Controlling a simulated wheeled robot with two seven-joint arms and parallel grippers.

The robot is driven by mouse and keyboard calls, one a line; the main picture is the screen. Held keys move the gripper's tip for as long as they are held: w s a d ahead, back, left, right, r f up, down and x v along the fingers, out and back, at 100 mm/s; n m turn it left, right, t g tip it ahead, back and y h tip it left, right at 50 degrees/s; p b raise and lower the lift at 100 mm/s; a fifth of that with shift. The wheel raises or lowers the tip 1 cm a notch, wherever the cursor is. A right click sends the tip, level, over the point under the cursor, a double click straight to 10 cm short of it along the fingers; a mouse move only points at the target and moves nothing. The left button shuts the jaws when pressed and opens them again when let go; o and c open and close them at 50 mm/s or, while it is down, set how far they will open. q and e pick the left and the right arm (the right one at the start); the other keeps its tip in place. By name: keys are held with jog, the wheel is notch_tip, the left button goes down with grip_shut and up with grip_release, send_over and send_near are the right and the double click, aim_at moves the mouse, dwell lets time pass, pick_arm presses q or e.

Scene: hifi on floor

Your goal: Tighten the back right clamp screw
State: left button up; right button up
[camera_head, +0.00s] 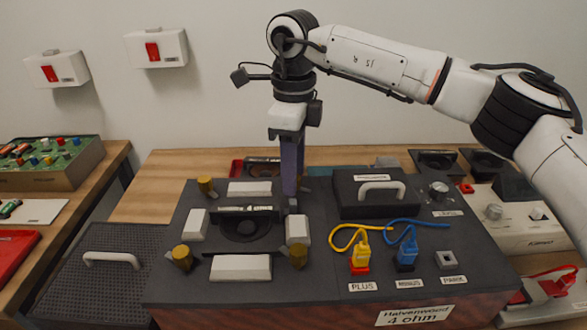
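The speaker driver (246,227) sits in the dark top of the box (330,262), ringed by white pads. Brass clamp screws show at back left (206,187), front left (183,257) and front right (298,256). The back right clamp screw is hidden, or nearly so, behind my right gripper (292,196). That gripper points straight down at the back right corner of the clamp area. Its fingers look like one dark purple column from here, so I cannot tell whether they are open or shut on the screw. My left gripper is not in view.
Yellow (361,250) and blue (406,247) plugs with cables stand at the front right of the box. A dark lid with a pale handle (382,190) lies behind them. A perforated panel with a handle (110,259) is at left. Bare wood (160,190) shows behind-left.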

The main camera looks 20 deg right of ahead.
grip_shut()
jog(key=m, duration=0.4)
jog(key=shift+r+m+p, duration=0.1)
jog(key=shift+m+p, duration=0.2)
jog(key=shift+p, duration=0.05)
jog(key=m, duration=0.4)
jog(key=shift+m, duration=0.3)
jog(key=m, duration=1.2)
jog(key=shift+w+m, duration=0.1)
jog(key=shift+m, duration=0.3)
